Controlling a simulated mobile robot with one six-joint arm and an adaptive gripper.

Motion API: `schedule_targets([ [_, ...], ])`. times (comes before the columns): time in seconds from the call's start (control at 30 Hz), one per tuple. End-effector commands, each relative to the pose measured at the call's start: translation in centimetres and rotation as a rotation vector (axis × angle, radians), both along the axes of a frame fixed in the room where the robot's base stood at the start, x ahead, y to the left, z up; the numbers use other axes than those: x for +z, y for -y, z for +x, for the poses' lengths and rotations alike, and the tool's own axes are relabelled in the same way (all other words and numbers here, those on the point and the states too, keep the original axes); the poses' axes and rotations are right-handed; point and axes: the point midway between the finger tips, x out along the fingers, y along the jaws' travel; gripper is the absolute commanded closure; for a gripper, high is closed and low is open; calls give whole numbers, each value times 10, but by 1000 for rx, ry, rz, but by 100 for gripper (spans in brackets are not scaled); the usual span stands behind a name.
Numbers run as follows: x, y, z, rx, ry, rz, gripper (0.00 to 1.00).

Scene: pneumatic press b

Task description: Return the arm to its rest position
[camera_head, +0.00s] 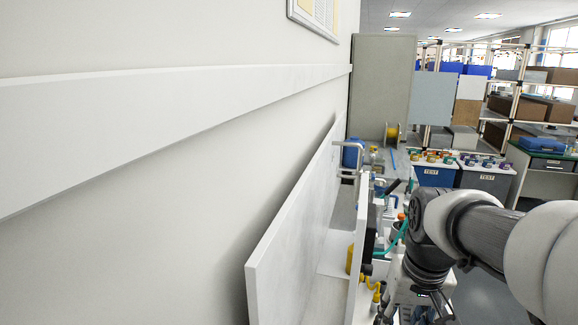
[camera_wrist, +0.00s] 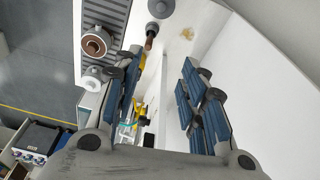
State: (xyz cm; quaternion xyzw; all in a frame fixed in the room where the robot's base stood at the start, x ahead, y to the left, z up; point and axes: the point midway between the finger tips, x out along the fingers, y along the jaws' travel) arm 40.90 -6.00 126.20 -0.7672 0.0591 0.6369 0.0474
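My arm (camera_head: 480,230) comes in from the right edge of the head view and bends down at a dark joint. My gripper (camera_head: 425,313) hangs below it, partly cut off by the lower edge of the head view. In the wrist view my gripper (camera_wrist: 160,85) shows two fingers with blue pads, spread well apart. I see nothing held between them. Behind the gap are a white surface, a brown-tipped rod (camera_wrist: 150,38) and a yellow part (camera_wrist: 142,60), all seemingly beyond the fingers.
A white panel (camera_head: 290,262) stands left of the arm, along the wall. A cluttered bench (camera_head: 375,230) with a yellow bottle (camera_head: 349,259) lies beside the arm. Blue-fronted bins (camera_head: 436,177) and shelves stand farther back. In the wrist view, a copper-coloured ring (camera_wrist: 94,45) is left of the fingers.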

Motion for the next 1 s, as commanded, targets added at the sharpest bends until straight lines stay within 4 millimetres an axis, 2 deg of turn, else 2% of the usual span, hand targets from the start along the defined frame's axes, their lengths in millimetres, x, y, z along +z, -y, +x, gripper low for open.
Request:
schedule_targets([
  [0.03, 2, -11, -21, 19, 30, -4, 62],
  [0.2, -3, -37, -86, 75, 112, -13, 62],
  [0.3, -13, -48, -119, 104, 154, -15, 62],
  [0.4, -25, -54, -143, 126, 186, -16, 62],
  [0.6, -39, -60, -165, 148, 220, -16, 62],
  [1.0, -39, -60, -167, 149, 221, -17, 62],
])
